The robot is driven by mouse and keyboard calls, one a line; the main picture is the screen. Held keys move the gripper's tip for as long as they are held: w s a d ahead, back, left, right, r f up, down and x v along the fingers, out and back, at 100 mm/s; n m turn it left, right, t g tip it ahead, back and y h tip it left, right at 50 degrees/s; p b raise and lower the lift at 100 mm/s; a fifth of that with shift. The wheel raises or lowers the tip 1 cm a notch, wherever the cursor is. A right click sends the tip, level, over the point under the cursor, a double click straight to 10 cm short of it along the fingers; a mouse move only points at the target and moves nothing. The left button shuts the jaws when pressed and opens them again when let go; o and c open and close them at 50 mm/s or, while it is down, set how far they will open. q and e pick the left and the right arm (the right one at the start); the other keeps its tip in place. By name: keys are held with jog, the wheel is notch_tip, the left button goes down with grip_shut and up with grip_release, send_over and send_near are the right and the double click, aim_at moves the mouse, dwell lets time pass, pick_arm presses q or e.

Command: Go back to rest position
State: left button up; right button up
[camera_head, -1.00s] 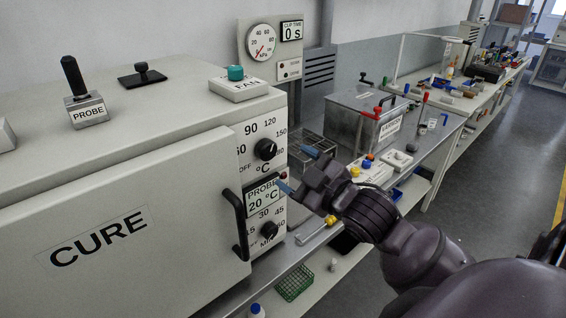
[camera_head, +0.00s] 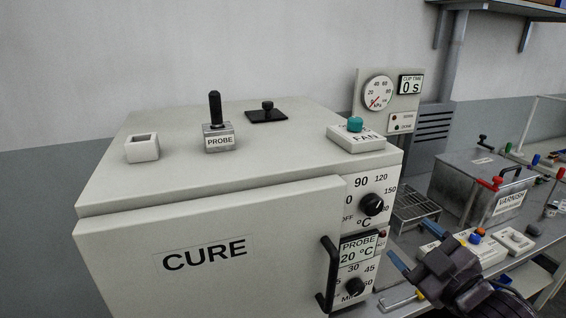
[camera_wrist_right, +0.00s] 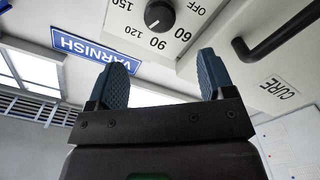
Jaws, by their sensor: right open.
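My right gripper (camera_head: 392,282) is at the lower right of the head view, in front of the right edge of the CURE oven (camera_head: 130,247). It also shows in the right wrist view (camera_wrist_right: 162,82), where its two blue fingers are apart with nothing between them. The oven's upper dial (camera_head: 372,204) and black door handle (camera_head: 329,272) are close to the gripper, and the handle (camera_wrist_right: 280,38) shows at the top right of the wrist view. The oven door looks shut. My left gripper is not in view.
On the oven top are the PROBE block (camera_head: 218,143), a white socket (camera_head: 142,148), a black plate (camera_head: 267,116) and the FAN switch (camera_head: 357,143). The metal VARNISH tank (camera_head: 463,187) and a wire rack (camera_head: 413,212) stand to the right. Small items crowd the bench.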

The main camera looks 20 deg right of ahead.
jog(key=shift+r, duration=0.1)
notch_tip(320, 180, down, 9)
jog(key=w+d+m+g, duration=0.1)
jog(key=w+d+m, duration=0.1)
jog(key=m, duration=0.1)
pick_arm(q)
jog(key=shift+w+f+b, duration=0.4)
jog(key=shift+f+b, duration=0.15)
jog(key=shift+b, duration=0.65)
pick_arm(e)
jog(key=s+a+f+m+g, duration=0.1)
jog(key=s+a+f, duration=0.1)
jog(key=f, duration=0.7)
jog(key=s+a+f+m+g+h, duration=0.1)
jog(key=s+a+f+m+g, duration=0.1)
jog(key=s+f, duration=0.3)
jog(key=s+a+f+m+g, duration=0.1)
jog(key=s+a+f+g, duration=0.1)
jog(key=f, duration=1.1)
jog(key=shift+s+a+m, duration=0.4)
jog(key=shift+s+a, duration=0.25)
jog(key=shift+s, duration=0.25)
